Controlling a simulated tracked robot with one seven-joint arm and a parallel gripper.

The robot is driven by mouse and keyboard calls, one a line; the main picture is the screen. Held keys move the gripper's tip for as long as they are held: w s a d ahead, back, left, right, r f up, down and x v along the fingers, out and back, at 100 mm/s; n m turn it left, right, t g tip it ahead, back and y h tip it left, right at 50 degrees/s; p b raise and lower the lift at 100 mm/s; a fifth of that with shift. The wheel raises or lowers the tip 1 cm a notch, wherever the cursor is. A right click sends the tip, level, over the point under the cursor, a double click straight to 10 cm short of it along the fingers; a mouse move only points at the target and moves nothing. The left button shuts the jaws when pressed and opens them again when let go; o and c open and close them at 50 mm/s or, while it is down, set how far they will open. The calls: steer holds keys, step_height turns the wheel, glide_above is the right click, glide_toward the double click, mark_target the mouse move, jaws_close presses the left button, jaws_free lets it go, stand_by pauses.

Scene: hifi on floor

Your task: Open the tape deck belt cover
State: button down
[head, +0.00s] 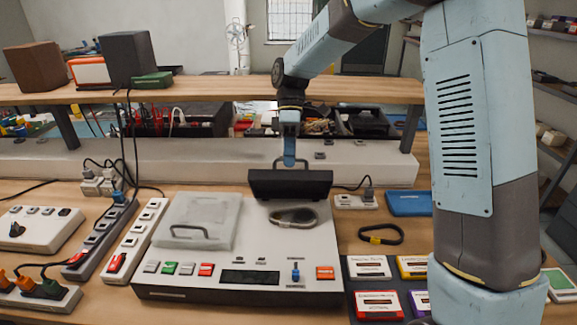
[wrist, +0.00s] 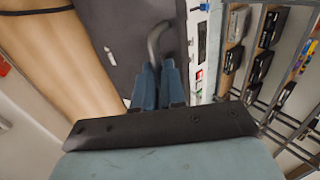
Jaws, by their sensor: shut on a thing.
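The tape deck (head: 262,255) lies on the bench, a white box with coloured buttons and a display. Its dark belt cover (head: 290,185) is tilted up at the deck's back right, with the bay in front of it uncovered. A dark belt (head: 293,216) shows in that bay. My gripper (head: 289,162) is at the cover's top edge, shut on the cover's handle. In the wrist view the blue fingers of my gripper (wrist: 157,72) close on the curved grey handle (wrist: 157,38). The dark panel of the belt cover (wrist: 118,35) lies beyond them. The fingertips' exact contact is partly hidden.
A translucent lid (head: 197,220) with its own handle is on the deck's left. A loose black belt (head: 381,234), a blue box (head: 409,203) and several cassettes (head: 369,267) lie to the right. Power strips (head: 103,237) crowd the left. A shelf (head: 215,90) spans behind.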

steer(key=shift+w+d+f, duration=0.1)
steer(key=shift+w+f, duration=0.05)
steer(key=shift+w, duration=0.3)
steer(key=shift+w+d+f, duration=0.1)
steer(key=shift+w, duration=0.35)
steer(key=shift+a, duration=0.1)
steer(key=c, duration=1.2)
jaws_free()
steer(key=shift+w, duration=0.1)
steer(key=shift+r, duration=0.1)
steer(key=v, duration=1.3)
steer(key=shift+w+r, duration=0.25)
